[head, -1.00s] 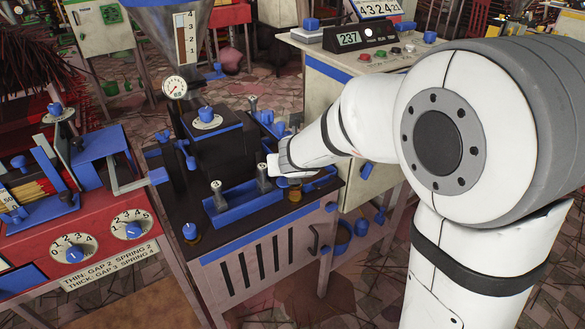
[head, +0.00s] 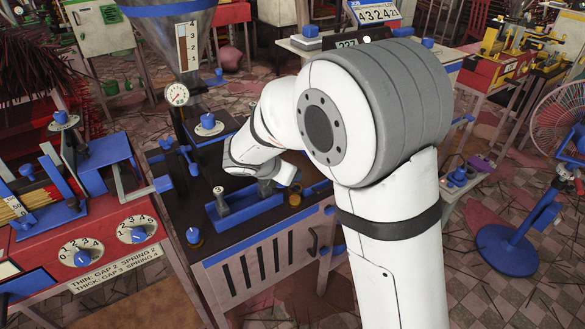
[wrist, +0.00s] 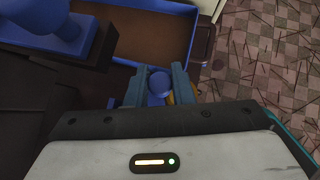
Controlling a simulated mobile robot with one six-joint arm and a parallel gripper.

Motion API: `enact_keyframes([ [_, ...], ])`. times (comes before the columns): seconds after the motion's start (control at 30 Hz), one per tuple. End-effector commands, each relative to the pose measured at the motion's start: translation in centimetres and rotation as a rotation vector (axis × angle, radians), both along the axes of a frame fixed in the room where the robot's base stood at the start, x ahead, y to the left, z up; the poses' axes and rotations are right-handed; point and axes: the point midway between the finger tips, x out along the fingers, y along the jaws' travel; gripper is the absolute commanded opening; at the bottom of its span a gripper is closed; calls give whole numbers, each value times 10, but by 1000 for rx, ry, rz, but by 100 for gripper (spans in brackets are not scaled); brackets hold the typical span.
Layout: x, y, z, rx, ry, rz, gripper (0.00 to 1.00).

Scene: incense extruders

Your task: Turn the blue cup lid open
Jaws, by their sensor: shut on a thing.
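My gripper (wrist: 157,78) shows in the wrist view with its two blue-grey fingers closed on either side of a rounded blue piece (wrist: 159,85), which looks like the blue cup lid. A bit of yellow (wrist: 195,92) shows beside the right finger. A small amber cup (head: 295,199) shows just below my wrist there. Whether the lid is tilted or turned cannot be told.
A blue tray (wrist: 185,45) with a brown floor lies just beyond the fingers in the wrist view. A red dial panel (head: 110,235) is left, and a blue fan (head: 507,250) stands right.

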Motion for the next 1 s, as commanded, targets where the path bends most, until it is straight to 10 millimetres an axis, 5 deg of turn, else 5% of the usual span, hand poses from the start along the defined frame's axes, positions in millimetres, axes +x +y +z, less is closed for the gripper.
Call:
enact_keyframes([
  [0.67,2,1,2,3,-8,-66,0],
  [0.7,2,1,2,3,-7,-66,22],
  [1.0,1,0,1,2,-4,-67,43],
])
